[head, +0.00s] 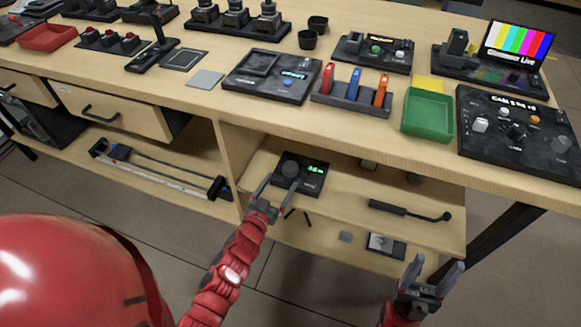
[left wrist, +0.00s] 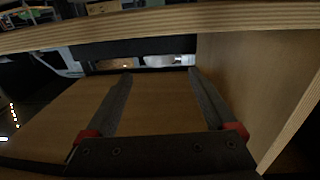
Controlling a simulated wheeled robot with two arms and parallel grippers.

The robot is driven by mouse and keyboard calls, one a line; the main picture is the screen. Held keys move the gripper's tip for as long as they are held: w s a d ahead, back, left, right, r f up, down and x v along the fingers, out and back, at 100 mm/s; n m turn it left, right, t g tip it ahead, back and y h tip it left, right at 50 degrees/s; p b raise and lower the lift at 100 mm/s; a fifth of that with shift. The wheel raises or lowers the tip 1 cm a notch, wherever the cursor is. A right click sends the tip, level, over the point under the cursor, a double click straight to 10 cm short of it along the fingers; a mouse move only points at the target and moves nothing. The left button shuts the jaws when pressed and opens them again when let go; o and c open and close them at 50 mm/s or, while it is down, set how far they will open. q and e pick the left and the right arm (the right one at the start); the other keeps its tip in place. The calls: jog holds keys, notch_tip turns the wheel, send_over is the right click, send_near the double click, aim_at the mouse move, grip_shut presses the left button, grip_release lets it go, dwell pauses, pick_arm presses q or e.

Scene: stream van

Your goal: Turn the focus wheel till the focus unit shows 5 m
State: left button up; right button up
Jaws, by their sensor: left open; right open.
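The focus unit (head: 312,187) is a dark box on the wooden shelf under the bench in the head view. Its round dark focus wheel (head: 290,168) is on the left part. Its small display (head: 317,169) shows green characters too small to read surely. My left gripper (head: 284,178) is open at the unit's near left, its fingertips close to the wheel; I cannot tell whether they touch it. The left wrist view shows the open, empty fingers (left wrist: 160,75) over a wooden surface; I cannot make out the wheel there. My right gripper (head: 438,262) is open and empty, low at the right.
The bench top (head: 210,57) lies above the shelf (head: 345,209). A dark handled tool (head: 405,210) lies right of the unit. A vertical wooden panel (head: 240,160) stands to its left. A green tray (head: 428,114) and control panels stand on the bench.

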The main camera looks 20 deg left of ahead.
aim_at(291, 166)
pick_arm(q)
jog(key=w, duration=0.5)
jog(key=w+d, duration=0.1)
jog(key=w, duration=0.2)
jog(key=shift+b, duration=0.3)
jog(key=shift+c, duration=0.3)
jog(key=shift+s, duration=0.1)
jog(key=c, duration=1.3)
jog(key=shift+r+h+p, duration=0.2)
jog(key=shift+h+p, duration=0.1)
jog(key=shift+p, duration=0.65)
jog(key=shift+m+p, duration=0.35)
jog(key=shift+m, duration=0.05)
jog(key=shift+f+h, duration=0.15)
jog(key=shift+h, duration=0.15)
jog(key=shift+f, duration=0.1)
